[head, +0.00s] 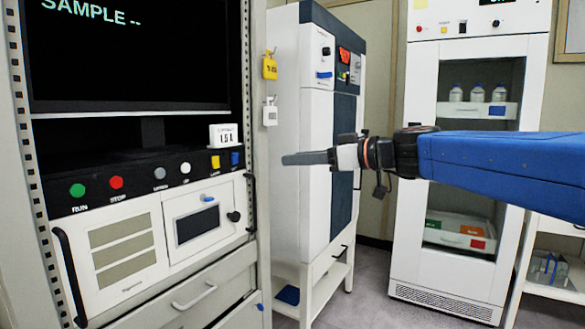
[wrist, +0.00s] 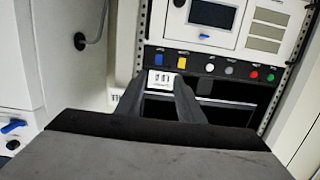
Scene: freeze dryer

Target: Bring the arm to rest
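My blue arm (head: 500,165) reaches in from the right in the head view, held roughly level in the air. My gripper (head: 286,159) points left toward the instrument rack and is in front of the white freeze dryer cabinet (head: 303,195). In the wrist view my gripper (wrist: 159,82) has its two dark fingers apart with nothing between them. The gap faces the rack's button panel, and the fingers touch nothing that I can see.
The rack's button panel (head: 140,182) carries several coloured buttons and a small white counter (head: 224,136). A glass-door cabinet (head: 464,255) with bottles stands behind my arm. A low shelf (head: 555,290) is at the right. Grey floor (head: 370,290) is clear between the cabinets.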

